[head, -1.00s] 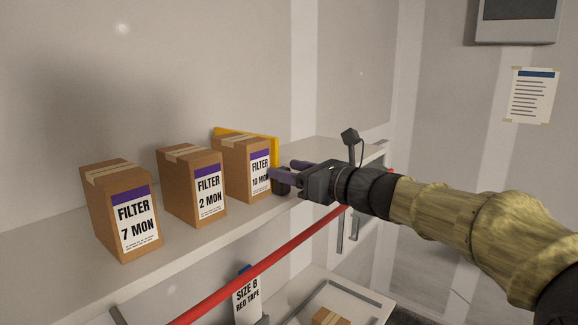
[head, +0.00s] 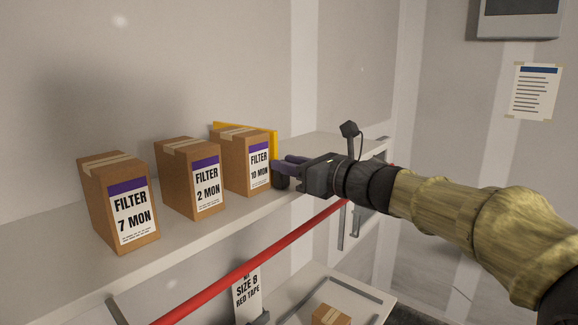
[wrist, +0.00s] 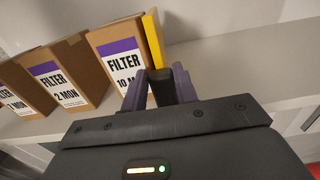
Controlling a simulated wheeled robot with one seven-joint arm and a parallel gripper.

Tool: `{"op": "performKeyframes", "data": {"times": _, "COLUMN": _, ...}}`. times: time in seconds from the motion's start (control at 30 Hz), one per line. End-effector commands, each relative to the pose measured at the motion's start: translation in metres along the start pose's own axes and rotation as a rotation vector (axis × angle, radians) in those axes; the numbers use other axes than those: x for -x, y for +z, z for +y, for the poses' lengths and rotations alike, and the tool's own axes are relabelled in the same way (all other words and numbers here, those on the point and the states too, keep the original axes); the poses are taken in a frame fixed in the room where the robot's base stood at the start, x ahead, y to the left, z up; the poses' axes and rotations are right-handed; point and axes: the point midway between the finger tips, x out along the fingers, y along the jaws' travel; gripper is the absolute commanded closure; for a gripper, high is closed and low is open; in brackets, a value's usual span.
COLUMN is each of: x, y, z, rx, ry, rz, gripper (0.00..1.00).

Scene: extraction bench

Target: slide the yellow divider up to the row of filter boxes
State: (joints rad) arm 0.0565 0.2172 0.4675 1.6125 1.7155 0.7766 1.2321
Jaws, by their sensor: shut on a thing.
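The yellow divider (head: 274,146) stands upright on the shelf at the right end of the row, along the right side of the "10 MON" filter box (head: 240,165). In the wrist view the divider (wrist: 153,40) looks right against that box, with no clear gap showing. The "2 MON" box (head: 184,182) and the "7 MON" box (head: 113,205) stand to its left. My gripper (head: 282,173), with purple fingers, is shut on the divider at its dark front part. Most of the divider's face is hidden by the box in the head view.
The white shelf (head: 50,250) is bare to the right of the divider. A red bar (head: 265,257) runs below the shelf's front edge. The wall stands close behind the boxes.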

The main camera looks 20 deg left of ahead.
Motion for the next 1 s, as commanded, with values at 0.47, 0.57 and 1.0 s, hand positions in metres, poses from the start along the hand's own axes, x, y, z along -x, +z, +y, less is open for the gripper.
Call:
{"op": "performKeyframes", "data": {"times": 0.47, "x": 0.003, "y": 0.000, "z": -0.002, "rx": -0.001, "ry": -0.001, "rz": -0.001, "gripper": 0.49}}
{"op": "performKeyframes", "data": {"times": 0.57, "x": 0.006, "y": 0.000, "z": -0.001, "rx": 0.001, "ry": 0.001, "rz": -0.002, "gripper": 0.49}}
{"op": "performKeyframes", "data": {"times": 1.0, "x": 0.083, "y": -0.004, "z": -0.006, "rx": 0.002, "ry": -0.011, "rz": -0.001, "gripper": 0.49}}
